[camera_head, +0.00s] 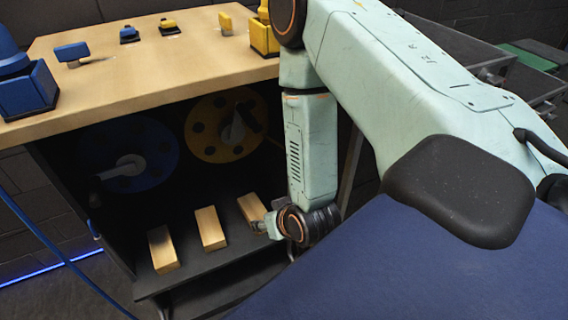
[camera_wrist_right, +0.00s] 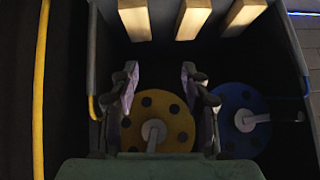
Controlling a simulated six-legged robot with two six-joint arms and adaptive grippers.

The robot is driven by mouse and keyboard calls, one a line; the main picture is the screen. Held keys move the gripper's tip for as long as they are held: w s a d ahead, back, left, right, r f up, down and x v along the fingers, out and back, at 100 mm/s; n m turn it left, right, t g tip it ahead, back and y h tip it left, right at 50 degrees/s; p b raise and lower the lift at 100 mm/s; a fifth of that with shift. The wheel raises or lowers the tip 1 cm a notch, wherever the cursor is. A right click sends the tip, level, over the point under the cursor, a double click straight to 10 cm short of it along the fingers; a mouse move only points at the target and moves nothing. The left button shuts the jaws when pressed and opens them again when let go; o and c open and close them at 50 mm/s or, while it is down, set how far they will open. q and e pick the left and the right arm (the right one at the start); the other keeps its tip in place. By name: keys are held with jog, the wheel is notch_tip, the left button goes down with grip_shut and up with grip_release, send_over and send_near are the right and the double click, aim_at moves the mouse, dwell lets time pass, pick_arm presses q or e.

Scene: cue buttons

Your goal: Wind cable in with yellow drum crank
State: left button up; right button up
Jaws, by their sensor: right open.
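The yellow drum (camera_head: 205,145) stands upright in the dark bay under the bench, with a grey crank (camera_head: 235,132) on its face. In the right wrist view the yellow drum (camera_wrist_right: 177,125) and its crank (camera_wrist_right: 154,132) lie between and beyond the fingers. My right gripper (camera_wrist_right: 157,72) is open and empty, apart from the crank. In the head view the right gripper (camera_head: 266,223) is low in front of the bay, by the rightmost wooden block, partly hidden by its wrist. A yellow cable (camera_wrist_right: 40,90) runs along the left of the wrist view. My left gripper is not in view.
A blue drum (camera_head: 155,145) with its own crank (camera_head: 122,168) is left of the yellow one. Several wooden blocks (camera_head: 211,228) lie on the bay's lower shelf. The bench top (camera_head: 180,70) holds blue and yellow parts. A blue cable (camera_head: 60,255) hangs at left.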

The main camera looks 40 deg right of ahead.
jog(key=s+a+f+g, duration=0.2)
jog(key=s+f+g, duration=0.1)
jog(key=s, duration=0.5)
jog(key=shift+s+a+f+n+g+y, duration=0.25)
jog(key=shift+s+a+n+g+y, duration=0.05)
jog(key=shift+s+a+y, duration=0.1)
